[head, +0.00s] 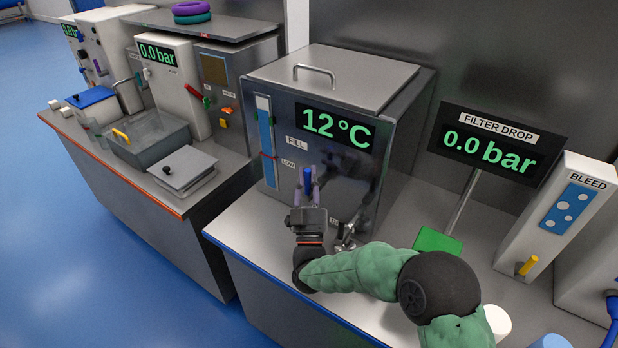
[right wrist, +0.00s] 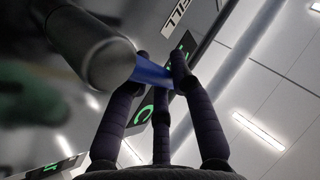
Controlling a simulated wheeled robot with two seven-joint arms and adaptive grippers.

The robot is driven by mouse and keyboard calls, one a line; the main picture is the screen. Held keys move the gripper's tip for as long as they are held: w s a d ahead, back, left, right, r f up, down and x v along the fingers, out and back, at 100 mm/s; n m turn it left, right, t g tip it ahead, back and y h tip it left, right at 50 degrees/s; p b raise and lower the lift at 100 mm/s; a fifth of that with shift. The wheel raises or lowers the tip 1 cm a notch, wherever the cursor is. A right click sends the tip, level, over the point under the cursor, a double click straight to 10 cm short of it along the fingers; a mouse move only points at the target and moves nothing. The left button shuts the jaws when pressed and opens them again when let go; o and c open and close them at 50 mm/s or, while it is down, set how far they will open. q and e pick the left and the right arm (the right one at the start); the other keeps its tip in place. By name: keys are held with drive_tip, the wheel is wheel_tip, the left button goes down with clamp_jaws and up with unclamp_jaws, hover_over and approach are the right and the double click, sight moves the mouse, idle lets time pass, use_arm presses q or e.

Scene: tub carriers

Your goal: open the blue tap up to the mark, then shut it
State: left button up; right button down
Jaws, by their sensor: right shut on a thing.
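The blue tap (head: 307,176) is on the front of a steel tank (head: 347,72), below the FILL label. Its blue lever (right wrist: 152,72) also shows in the right wrist view, beside a grey metal pipe end (right wrist: 108,62). My right gripper (head: 306,188) is shut on the blue lever; its dark fingers (right wrist: 160,78) close around it in the wrist view. The lever looks upright in the head view; how far it is turned is unclear. A gauge (head: 266,130) left of the tap has a blue column and a red mark low down. My left gripper is out of view.
The tank display (head: 336,126) reads 12 °C. A second tap, partly hidden, sits at the tank's lower right. To the right stand the FILTER DROP display (head: 490,142) at 0.0 bar and the white BLEED unit (head: 555,215). Another bench (head: 150,190) stands at the left, beyond a gap.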

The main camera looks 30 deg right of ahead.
drive_tip(key=c, duration=1)
unclamp_jaws()
drive_tip(key=shift+c, duration=0.2)
drive_tip(key=shift+s, duration=0.1)
drive_tip(key=v, duration=1.2)
